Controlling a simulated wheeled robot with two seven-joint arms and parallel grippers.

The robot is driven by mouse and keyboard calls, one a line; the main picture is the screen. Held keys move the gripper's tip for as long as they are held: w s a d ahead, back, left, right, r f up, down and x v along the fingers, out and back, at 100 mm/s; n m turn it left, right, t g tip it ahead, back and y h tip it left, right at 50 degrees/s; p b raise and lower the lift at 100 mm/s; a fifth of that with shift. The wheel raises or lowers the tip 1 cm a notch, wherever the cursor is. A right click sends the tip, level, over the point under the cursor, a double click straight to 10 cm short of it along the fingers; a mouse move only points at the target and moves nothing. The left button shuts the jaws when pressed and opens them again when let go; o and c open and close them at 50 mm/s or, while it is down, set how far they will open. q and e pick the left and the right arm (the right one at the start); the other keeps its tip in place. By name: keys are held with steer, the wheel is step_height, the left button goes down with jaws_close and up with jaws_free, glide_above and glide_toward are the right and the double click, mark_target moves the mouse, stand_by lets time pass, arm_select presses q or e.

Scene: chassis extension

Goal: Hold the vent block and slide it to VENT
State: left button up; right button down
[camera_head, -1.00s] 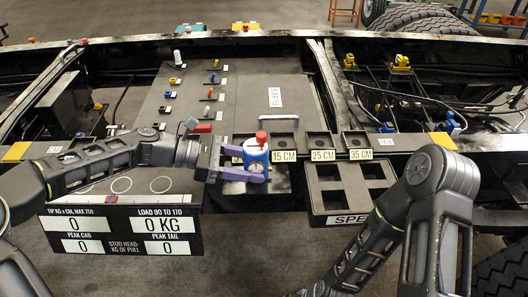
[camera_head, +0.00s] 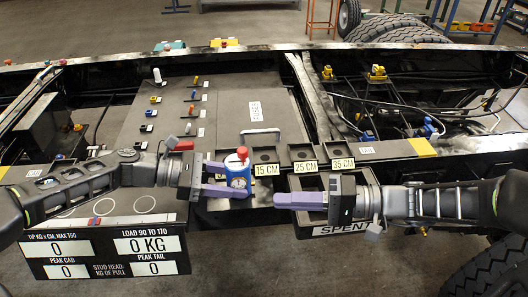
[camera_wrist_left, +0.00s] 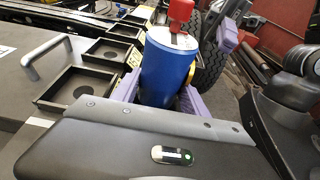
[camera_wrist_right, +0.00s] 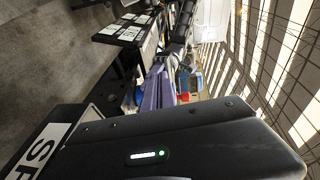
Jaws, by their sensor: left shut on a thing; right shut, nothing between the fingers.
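A blue block with a red knob on top (camera_head: 238,172) sits at the front edge of the chassis rail, just left of the 15 CM label. My left gripper (camera_head: 232,180) is shut on it, with purple fingers on its sides. In the left wrist view the blue body (camera_wrist_left: 165,72) stands between the purple fingers, with its red knob (camera_wrist_left: 181,10) above. My right gripper (camera_head: 278,200) is shut and empty, to the right of the block and apart from it, pointing left. Its purple fingers (camera_wrist_right: 160,90) are together in the right wrist view. No VENT label is readable.
Square trays labelled 15 CM (camera_head: 265,155), 25 CM and 35 CM line the rail. A bin marked SPENT (camera_head: 343,228) hangs below, partly behind my right gripper. A load display panel (camera_head: 105,257) hangs at the front left. A metal handle (camera_head: 260,131) stands behind the trays.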

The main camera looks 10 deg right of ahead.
mark_target(243, 155)
arm_select(q)
steer(key=shift+w+d, duration=0.1)
arm_select(e)
steer(key=w+d+r+m+t, duration=0.4)
steer(key=w+d+t, duration=0.1)
steer(key=d, duration=0.4)
steer(key=shift+w+h, duration=0.3)
steer(key=shift+w, duration=0.45)
steer(key=s+a+x, duration=0.1)
steer(key=s+x, duration=0.1)
steer(key=x, duration=1.1)
steer(key=shift+s, duration=0.25)
steer(key=shift+a, duration=0.25)
